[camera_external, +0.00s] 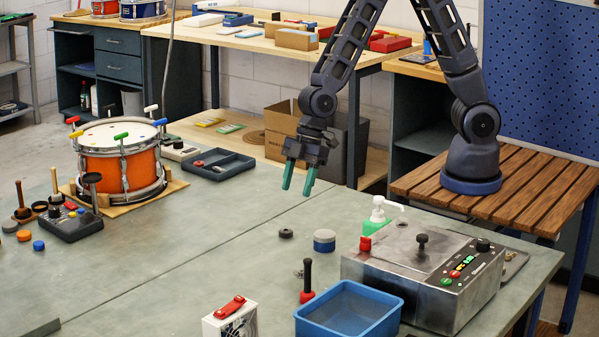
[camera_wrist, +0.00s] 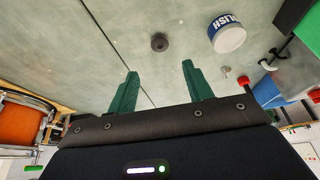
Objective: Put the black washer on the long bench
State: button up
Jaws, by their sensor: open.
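The black washer (camera_external: 286,233) is a small dark ring lying flat on the grey-green table (camera_external: 200,255). It also shows in the wrist view (camera_wrist: 159,42), near the top centre, beyond and between my fingertips. My gripper (camera_external: 298,191) has green fingers and hangs above the table, up from the washer. The fingers are spread and empty; in the wrist view my gripper (camera_wrist: 160,72) has nothing between its tips. A long light-wood bench (camera_external: 262,44) runs along the back wall. I cannot tell for certain whether this is the long bench meant.
A blue-and-white round tin (camera_external: 324,241) stands right of the washer. A blue bin (camera_external: 350,312), red-based black-handled tool (camera_external: 307,283), metal control box (camera_external: 425,270) and green bottle (camera_external: 377,212) stand nearby. An orange drum (camera_external: 121,162) is at left.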

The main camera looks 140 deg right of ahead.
jog(key=s+a+r+h, duration=0.1)
jog(key=s+a+r, duration=0.55)
jog(key=r, duration=0.25)
jog(key=s+a+r, duration=0.6)
jog(key=a+r, duration=0.2)
jog(key=r, duration=0.1)
jog(key=s+a+r, duration=0.3)
jog(key=s+a, duration=0.1)
jog(key=s, duration=0.6)
jog(key=s+a+r+y, duration=0.1)
jog(key=s+a+r, duration=0.3)
jog(key=s, duration=0.5)
jog(key=shift+s, duration=0.4)
